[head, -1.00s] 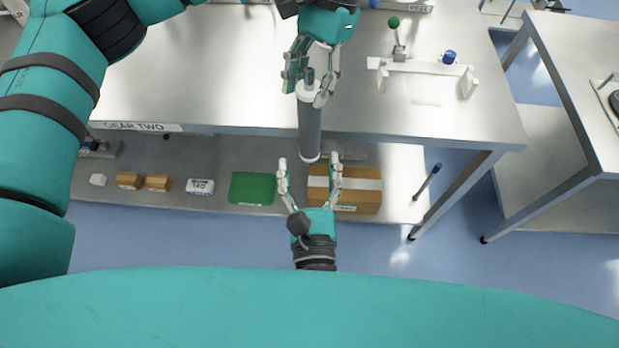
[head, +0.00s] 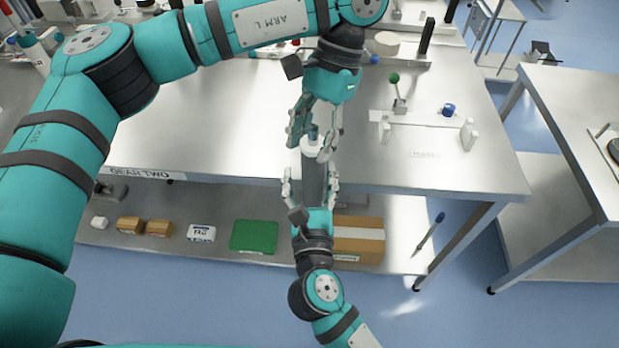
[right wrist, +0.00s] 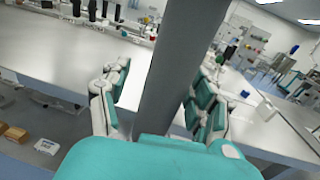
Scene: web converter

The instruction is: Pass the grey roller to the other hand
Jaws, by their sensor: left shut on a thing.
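The grey roller (head: 314,182) hangs roughly upright in front of the table's front edge, with a white cap at its top end. My left gripper (head: 315,143) is shut on that top end from above. My right gripper (head: 310,178) is below it, with one finger on each side of the roller's lower part. In the right wrist view the roller (right wrist: 176,65) runs up between the open fingers, with a clear gap to the left finger. The roller's lower end is hidden behind the right gripper's palm.
The steel table (head: 220,125) lies behind the roller. A white bracket (head: 425,120) and a blue cap (head: 448,110) stand on its right part. A second table (head: 570,110) stands at right.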

